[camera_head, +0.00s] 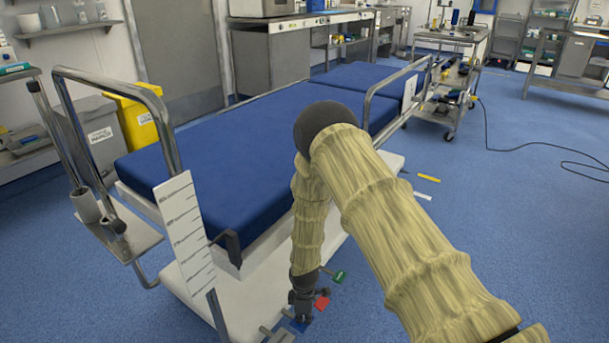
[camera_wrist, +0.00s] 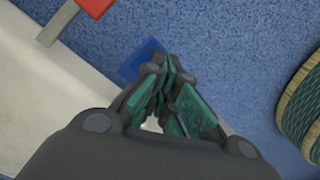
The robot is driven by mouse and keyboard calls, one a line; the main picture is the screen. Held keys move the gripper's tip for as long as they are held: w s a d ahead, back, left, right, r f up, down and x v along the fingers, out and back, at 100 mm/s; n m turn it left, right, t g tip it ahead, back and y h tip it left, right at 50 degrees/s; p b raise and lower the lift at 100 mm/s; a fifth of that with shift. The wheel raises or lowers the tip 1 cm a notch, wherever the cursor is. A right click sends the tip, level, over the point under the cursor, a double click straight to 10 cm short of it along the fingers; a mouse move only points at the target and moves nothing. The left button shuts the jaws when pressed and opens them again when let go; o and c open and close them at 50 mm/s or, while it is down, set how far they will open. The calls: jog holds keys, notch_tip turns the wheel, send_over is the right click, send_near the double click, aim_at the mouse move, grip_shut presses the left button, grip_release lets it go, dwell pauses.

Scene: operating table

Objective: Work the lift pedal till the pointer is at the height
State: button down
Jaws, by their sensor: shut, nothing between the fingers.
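The operating table has a blue top (camera_head: 225,165) over a white base (camera_head: 180,285). A white scale board (camera_head: 185,235) with dark marks stands at its near left corner; I cannot clearly make out a pointer on it. Pedals stick out low at the base's near side: green (camera_head: 339,277), red (camera_head: 322,303) and blue (camera_head: 299,325). The red pedal (camera_wrist: 95,5) and blue pedal (camera_wrist: 140,60) also show in the wrist view. My gripper (camera_head: 301,315) is shut and empty, pointing down at the blue pedal (camera_wrist: 140,60), its fingertips (camera_wrist: 166,66) overlapping the pedal's edge. I cannot tell whether they touch.
Metal side rails (camera_head: 165,115) rise at the table's left end. A dark bracket (camera_head: 232,247) hangs at the near edge. Yellow and white strips (camera_head: 428,178) lie on the floor to the right. A trolley (camera_head: 450,90) stands behind, with a cable on the floor. The floor at right is open.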

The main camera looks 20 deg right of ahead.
jog(key=shift+r+p, duration=1.55)
jog(key=shift+r, duration=0.45)
notch_tip(320, 180, up, 7)
jog(key=p, duration=0.5)
jog(key=shift+s, duration=0.15)
jog(key=s+d+r+m+p, duration=0.15)
jog(key=s+m, duration=0.55)
jog(key=s, duration=1.1)
jog(key=s+d+r+m, duration=0.15)
jog(key=s+m, duration=0.55)
jog(key=s, duration=1.1)
notch_tip(320, 180, up, 20)
jog(key=p, duration=2)
jog(key=shift+d+r+p, duration=0.15)
jog(key=shift+d+p, duration=0.05)
jog(key=shift+p, duration=0.15)
